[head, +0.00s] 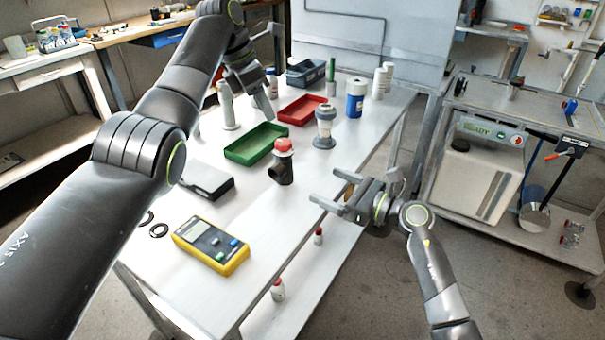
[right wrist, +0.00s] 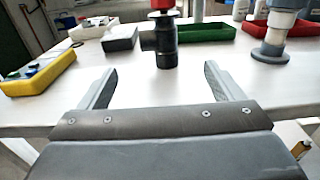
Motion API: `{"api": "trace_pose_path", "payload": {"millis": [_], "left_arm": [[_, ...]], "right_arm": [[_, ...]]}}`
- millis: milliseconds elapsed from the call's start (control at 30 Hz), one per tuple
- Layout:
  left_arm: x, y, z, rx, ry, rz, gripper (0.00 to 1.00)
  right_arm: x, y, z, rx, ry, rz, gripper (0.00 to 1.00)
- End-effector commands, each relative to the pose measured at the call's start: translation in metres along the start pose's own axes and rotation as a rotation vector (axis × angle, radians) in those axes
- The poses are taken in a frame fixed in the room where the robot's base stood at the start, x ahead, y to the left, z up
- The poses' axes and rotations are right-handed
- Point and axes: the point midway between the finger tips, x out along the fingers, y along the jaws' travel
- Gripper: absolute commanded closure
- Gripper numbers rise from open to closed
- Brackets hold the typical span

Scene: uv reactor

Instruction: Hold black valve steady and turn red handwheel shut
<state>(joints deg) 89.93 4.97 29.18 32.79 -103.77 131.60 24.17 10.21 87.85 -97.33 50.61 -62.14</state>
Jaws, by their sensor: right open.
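The black valve (head: 281,172) stands upright on the white table, with a side port on its body. The red handwheel (head: 284,145) sits on its top. In the right wrist view the black valve (right wrist: 165,45) stands beyond and between the fingertips, and the red handwheel (right wrist: 162,4) is cut by the top edge. My right gripper (head: 323,185) is open and empty at the table's right edge, apart from the valve; its fingers also show in the right wrist view (right wrist: 160,72). My left gripper (head: 262,102) points down above the far part of the table; its jaw opening is unclear.
A green tray (head: 236,156), a red tray (head: 290,119) and a grey-white fitting (head: 325,138) stand behind the valve. A dark box (head: 207,189) and a yellow meter (head: 211,257) lie left and in front. Table between valve and right gripper is clear.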

Motion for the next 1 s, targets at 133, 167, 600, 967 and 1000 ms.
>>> {"api": "trace_pose_path", "payload": {"millis": [133,167,600,967,1000], "left_arm": [[0.0,0.0,0.0,0.0,0.0,0.0,0.64],[0.0,0.0,0.0,0.0,0.0,0.0,0.64],[0.0,0.0,0.0,0.0,0.0,0.0,0.64],[0.0,0.0,0.0,0.0,0.0,0.0,0.64],[0.0,0.0,0.0,0.0,0.0,0.0,0.64]], "right_arm": [[0.028,0.001,0.001,0.004,-0.003,0.002,0.13],[0.034,0.001,0.001,0.003,-0.004,0.002,0.13],[0.116,0.001,0.0,0.005,-0.001,0.002,0.13],[0.154,0.001,0.0,0.003,-0.001,0.0,0.13],[0.156,0.001,0.0,0.003,-0.001,0.001,0.13]]}}
